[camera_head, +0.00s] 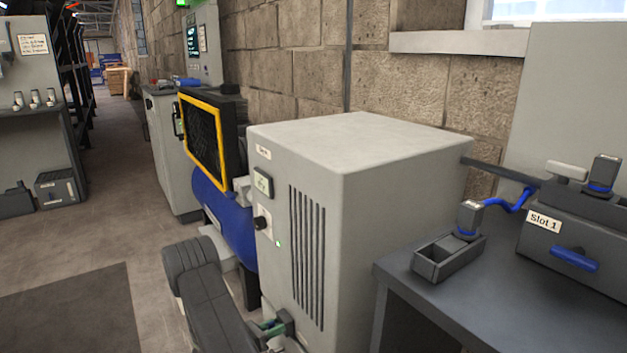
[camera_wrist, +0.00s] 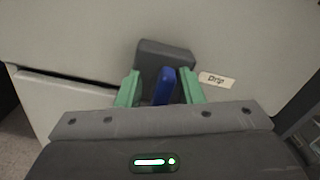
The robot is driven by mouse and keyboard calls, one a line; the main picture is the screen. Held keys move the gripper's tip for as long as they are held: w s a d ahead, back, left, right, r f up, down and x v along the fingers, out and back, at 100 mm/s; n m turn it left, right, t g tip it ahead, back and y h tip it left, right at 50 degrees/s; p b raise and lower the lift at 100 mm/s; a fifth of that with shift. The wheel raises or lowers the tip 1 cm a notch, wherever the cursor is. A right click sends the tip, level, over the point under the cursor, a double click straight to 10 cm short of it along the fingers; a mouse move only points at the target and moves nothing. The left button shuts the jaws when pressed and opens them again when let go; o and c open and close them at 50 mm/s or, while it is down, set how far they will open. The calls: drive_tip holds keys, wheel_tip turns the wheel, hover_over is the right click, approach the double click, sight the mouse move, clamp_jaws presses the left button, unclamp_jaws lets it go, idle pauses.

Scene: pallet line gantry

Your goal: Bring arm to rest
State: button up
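My arm reaches down at the bottom centre of the head view, and my gripper (camera_head: 274,328) is low beside the grey cabinet (camera_head: 345,150). In the wrist view my gripper (camera_wrist: 160,88) has its two green fingers apart, on either side of a blue lever (camera_wrist: 164,86). A gap shows between the left finger and the lever; the right finger is close to it, and I cannot tell if they touch. The lever stands in front of a dark block (camera_wrist: 165,52) on a pale panel, beside a label (camera_wrist: 217,80) that seems to read "Drip".
A dark bench (camera_head: 440,300) with an open tray (camera_head: 447,260) and a "Slot 1" box (camera_head: 585,240) stands at the right. A blue tank (camera_head: 225,215) with a yellow-framed grille (camera_head: 203,140) is behind my arm. Open floor (camera_head: 110,225) lies to the left.

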drive_tip(key=s+a+n+p, duration=0.4)
drive_tip(key=s+a+n, duration=0.1)
drive_tip(key=a, duration=0.5)
drive_tip(key=shift+s, duration=0.7)
drive_tip(key=shift+d, duration=0.1)
